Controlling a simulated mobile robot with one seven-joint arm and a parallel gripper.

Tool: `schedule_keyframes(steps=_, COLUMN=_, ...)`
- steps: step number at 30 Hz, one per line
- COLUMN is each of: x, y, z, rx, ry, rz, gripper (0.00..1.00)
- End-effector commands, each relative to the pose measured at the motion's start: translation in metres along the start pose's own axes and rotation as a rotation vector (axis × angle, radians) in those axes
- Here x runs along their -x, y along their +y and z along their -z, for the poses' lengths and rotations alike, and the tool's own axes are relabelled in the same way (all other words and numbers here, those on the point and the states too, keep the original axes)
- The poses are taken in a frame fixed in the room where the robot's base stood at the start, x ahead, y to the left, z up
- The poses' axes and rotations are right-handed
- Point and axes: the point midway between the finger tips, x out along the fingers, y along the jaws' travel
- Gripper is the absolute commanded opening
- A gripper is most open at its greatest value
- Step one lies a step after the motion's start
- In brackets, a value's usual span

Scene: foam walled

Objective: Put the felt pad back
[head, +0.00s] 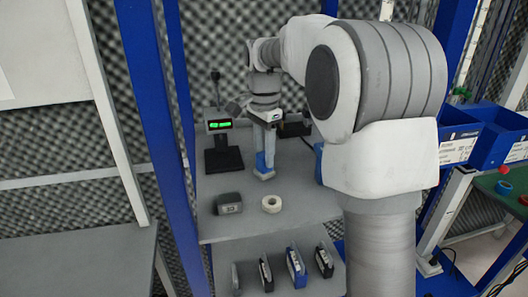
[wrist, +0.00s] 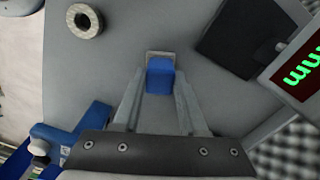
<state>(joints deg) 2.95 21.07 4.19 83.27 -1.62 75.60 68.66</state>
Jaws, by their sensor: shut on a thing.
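My gripper (head: 264,160) hangs over the grey shelf (head: 300,203) in the head view, pointing down. Its fingers (wrist: 158,100) are shut on a small blue block (wrist: 160,78) with a pale grey-tan end (wrist: 160,55). This may be the felt pad; I cannot tell for sure. In the head view the blue block (head: 261,160) shows at the fingertips, its pale end low over the shelf. I cannot tell whether it touches the shelf. No other thing that looks like a felt pad shows.
A scale display (head: 219,125) with a black plate (head: 222,160) stands left of my gripper. A dark grey box (head: 229,203) and a tape roll (head: 271,204) lie nearer. A blue object (wrist: 75,142) stands on the other side. Blue bins (head: 460,137) hang at right.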

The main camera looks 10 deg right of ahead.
Motion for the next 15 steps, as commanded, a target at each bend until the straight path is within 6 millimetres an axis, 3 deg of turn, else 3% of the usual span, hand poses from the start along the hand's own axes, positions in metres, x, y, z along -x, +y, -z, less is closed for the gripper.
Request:
schedule_keyframes(steps=4, x=0.0000, y=-0.0001, z=0.0001, rx=0.000, ry=0.000, rz=0.000, gripper=0.00)
schedule_keyframes(steps=5, x=-0.0001, y=0.0000, z=0.0001, rx=0.000, ry=0.000, rz=0.000, gripper=0.43)
schedule_keyframes(steps=9, x=0.0000, y=0.0000, z=0.0002, rx=0.000, ry=0.000, rz=0.000, gripper=0.69)
schedule_keyframes(steps=15, x=0.0002, y=0.0000, z=0.0002, rx=0.000, ry=0.000, rz=0.000, gripper=0.71)
